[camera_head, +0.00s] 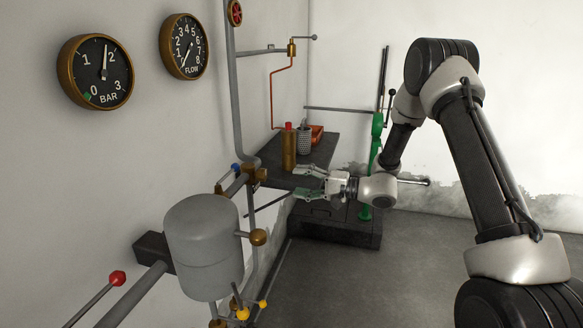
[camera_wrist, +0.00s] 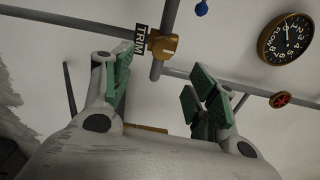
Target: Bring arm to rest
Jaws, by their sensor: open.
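My arm (camera_head: 483,160) reaches from the right of the head view toward the dark shelf by the wall. My gripper (camera_head: 312,182) is at its end, in front of the shelf's near edge, with its green-padded fingers spread apart. In the wrist view my gripper (camera_wrist: 160,92) is open, and no object shows between the fingers.
The dark shelf (camera_head: 308,155) holds a brass cylinder (camera_head: 289,150) and other small items. A grey tank (camera_head: 204,245), a red-knobbed lever (camera_head: 117,278) and pipes stand at left. A green-handled device (camera_head: 377,125) stands behind my arm. Gauges (camera_head: 96,72) hang on the wall. Floor at lower right is clear.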

